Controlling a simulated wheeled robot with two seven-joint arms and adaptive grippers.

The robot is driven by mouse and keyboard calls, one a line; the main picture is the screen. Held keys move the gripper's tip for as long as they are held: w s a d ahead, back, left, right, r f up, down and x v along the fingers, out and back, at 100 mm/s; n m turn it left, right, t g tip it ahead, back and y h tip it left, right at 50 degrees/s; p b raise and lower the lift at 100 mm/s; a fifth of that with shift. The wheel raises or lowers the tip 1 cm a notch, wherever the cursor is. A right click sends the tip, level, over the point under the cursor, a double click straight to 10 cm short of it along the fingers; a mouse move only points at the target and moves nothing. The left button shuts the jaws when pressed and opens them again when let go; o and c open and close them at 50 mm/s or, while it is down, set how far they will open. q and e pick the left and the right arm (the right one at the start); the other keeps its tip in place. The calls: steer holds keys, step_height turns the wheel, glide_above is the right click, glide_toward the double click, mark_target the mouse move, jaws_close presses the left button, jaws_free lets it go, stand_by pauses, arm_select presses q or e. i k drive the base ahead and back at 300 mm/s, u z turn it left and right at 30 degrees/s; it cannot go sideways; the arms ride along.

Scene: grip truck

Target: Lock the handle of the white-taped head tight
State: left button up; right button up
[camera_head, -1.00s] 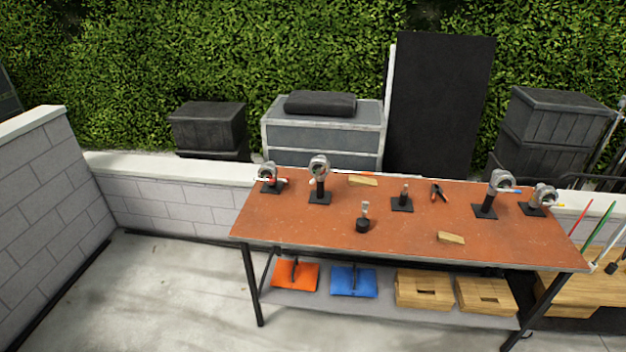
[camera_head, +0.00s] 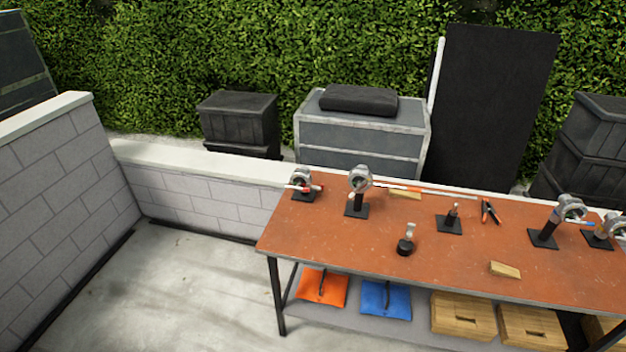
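Several grey metal grip heads stand on black square bases on the orange-brown table (camera_head: 390,230). The far-left head (camera_head: 303,183) shows red and white on its handle. The second head from the left (camera_head: 360,180) has a pale end on its handle and may be the white-taped one; the tape is too small to be sure. Toward the right edge are a head with a blue mark (camera_head: 570,208) and another head (camera_head: 606,230), partly cut off by the frame. Neither of my grippers is in view.
A dark knob-like piece (camera_head: 405,246), a small stand (camera_head: 450,221), pliers (camera_head: 489,211) and wood wedges (camera_head: 505,270) lie on the table. Orange (camera_head: 321,288) and blue bags (camera_head: 386,299) and wooden boxes sit below. The floor (camera_head: 190,280) left of the table is clear.

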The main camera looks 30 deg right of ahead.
mark_target(359, 185)
steer(key=u, duration=0.2)
steer(key=i, duration=0.8)
steer(key=z, duration=0.6)
steer(key=i, duration=0.65)
steer(key=z, duration=0.6)
